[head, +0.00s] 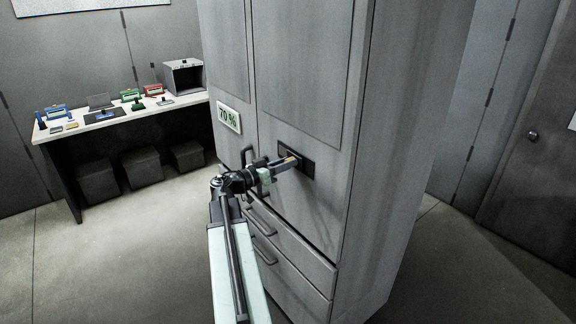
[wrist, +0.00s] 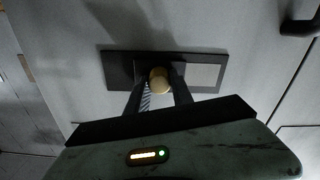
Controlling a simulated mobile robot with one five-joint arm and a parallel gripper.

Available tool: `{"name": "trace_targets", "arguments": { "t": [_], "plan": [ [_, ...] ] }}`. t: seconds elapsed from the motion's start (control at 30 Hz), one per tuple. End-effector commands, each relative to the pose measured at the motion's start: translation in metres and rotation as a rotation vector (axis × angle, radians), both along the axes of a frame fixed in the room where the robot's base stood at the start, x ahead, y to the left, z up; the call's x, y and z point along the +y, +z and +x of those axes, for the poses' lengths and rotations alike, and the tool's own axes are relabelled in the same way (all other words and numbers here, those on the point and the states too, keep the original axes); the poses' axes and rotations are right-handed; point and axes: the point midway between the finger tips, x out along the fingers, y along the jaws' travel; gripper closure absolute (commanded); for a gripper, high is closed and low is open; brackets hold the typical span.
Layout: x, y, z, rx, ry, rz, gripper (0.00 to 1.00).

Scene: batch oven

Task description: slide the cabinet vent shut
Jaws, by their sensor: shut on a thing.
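The cabinet vent (head: 309,167) is a small dark rectangular plate on the front of the tall grey cabinet (head: 395,130). In the wrist view the vent plate (wrist: 121,66) is dark on the left, with a light grey rectangle at its right end. A round, brass-coloured knob (wrist: 159,76) stands out near the plate's middle. My gripper (head: 293,161) reaches the vent from the left in the head view. In the wrist view its fingers (wrist: 159,88) are closed on the knob, one on each side. The area behind the knob and fingers is hidden.
A sign reading 70 % (head: 229,117) is on the cabinet left of the vent. Drawers with handles (head: 262,222) lie below. A white-topped bench (head: 120,115) with several small objects stands at the left. The floor (head: 130,255) in front of the bench is clear.

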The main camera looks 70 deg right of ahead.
Motion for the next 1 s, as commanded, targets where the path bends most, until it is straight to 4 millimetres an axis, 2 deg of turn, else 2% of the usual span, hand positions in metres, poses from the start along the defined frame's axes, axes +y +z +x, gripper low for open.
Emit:
{"name": "trace_targets", "arguments": {
  "t": [0.2,0.3,0.6,0.63,0.7,1.0],
  "plan": [
    [-0.029,0.0,0.043,0.0,0.004,0.0,1.0],
    [-0.036,0.0,0.055,0.0,0.002,0.0,1.0],
    [-0.036,0.001,0.058,0.001,0.007,-0.002,1.0],
    [-0.036,0.001,0.058,0.002,0.007,-0.001,0.67],
    [-0.036,0.001,0.058,0.002,0.007,-0.001,0.5],
    [-0.036,0.0,0.056,0.0,0.002,0.0,0.5]
  ]
}}
